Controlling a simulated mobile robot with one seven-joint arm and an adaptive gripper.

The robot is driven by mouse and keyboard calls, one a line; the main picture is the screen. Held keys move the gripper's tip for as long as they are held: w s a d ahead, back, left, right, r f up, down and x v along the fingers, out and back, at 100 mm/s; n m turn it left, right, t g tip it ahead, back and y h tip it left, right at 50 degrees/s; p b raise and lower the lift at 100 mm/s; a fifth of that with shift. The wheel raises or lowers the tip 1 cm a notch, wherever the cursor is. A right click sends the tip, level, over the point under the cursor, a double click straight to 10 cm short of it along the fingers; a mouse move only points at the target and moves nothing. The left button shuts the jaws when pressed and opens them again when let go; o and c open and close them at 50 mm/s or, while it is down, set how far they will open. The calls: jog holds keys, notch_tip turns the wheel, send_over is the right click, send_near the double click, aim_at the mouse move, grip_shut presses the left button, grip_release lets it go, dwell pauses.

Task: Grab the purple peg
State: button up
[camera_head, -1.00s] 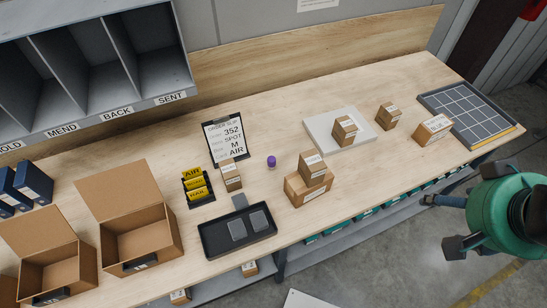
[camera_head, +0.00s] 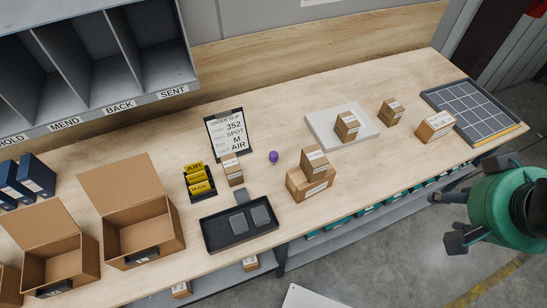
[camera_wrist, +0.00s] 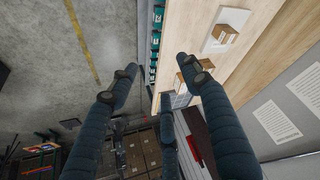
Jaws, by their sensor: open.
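The purple peg (camera_head: 273,156) is small and stands on the wooden bench, between the small upright carton (camera_head: 233,174) and the stacked cartons (camera_head: 310,185). It does not show in the wrist view. My gripper (camera_head: 442,221) is at the right of the head view, off the bench's front edge and far from the peg. Its dark fingers are spread and empty; they also show in the wrist view (camera_wrist: 156,75).
A clipboard (camera_head: 226,131), a card holder (camera_head: 199,183) and a black tray (camera_head: 207,237) lie around the peg's left side. A pale pad (camera_head: 362,139), more cartons and a grid tray (camera_head: 463,92) are to the right. Open boxes stand at left. Bench around the peg is clear.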

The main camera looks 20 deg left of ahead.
jog(key=w+a+n+g, duration=0.2)
jog(key=w+a+n, duration=0.6)
jog(key=w, duration=0.3)
jog(key=n+g+p, duration=0.1)
jog(key=n+g, duration=0.3)
jog(key=n, duration=1.8)
send_over(273, 153)
notch_tip(273, 153, down, 24)
jog(key=shift+r, duration=0.15)
jog(key=shift+d, duration=0.1)
jog(key=shift+f+b, duration=0.35)
jog(key=shift+f, duration=3.9)
jog(key=shift+f, duration=0.1)
